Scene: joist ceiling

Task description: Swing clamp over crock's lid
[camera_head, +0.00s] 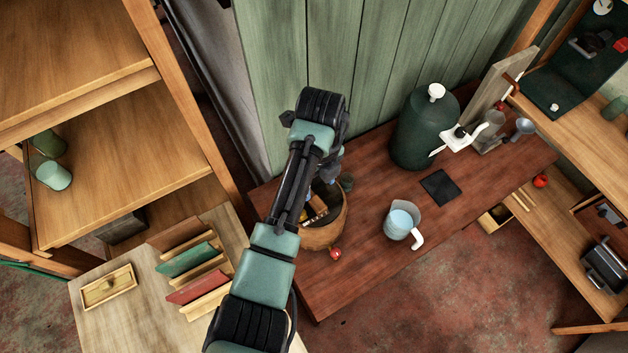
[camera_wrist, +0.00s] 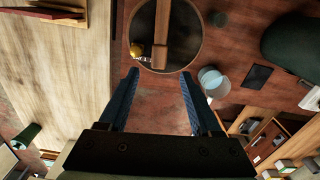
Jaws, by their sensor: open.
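A tall dark green vessel (camera_head: 416,135), which looks like the crock, stands upright at the back of the red-brown table. A white knob (camera_head: 436,91) tops it. A white piece with a dark knob (camera_head: 458,138) sits close to its right side; I cannot tell whether it is the clamp or whether it touches the vessel. The vessel also shows at the right edge of the wrist view (camera_wrist: 290,42). My gripper (camera_wrist: 162,78) is open, its blue fingers apart with nothing between them. In the head view my arm partly hides it, left of the vessel.
A round wooden bucket (camera_head: 325,236) with a bar (camera_wrist: 162,30) across it lies just beyond my fingertips. A pale blue pitcher (camera_head: 400,224), a black square (camera_head: 440,187) and a small red fruit (camera_head: 335,254) are on the table (camera_head: 360,270). Shelves (camera_head: 130,150) stand at left.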

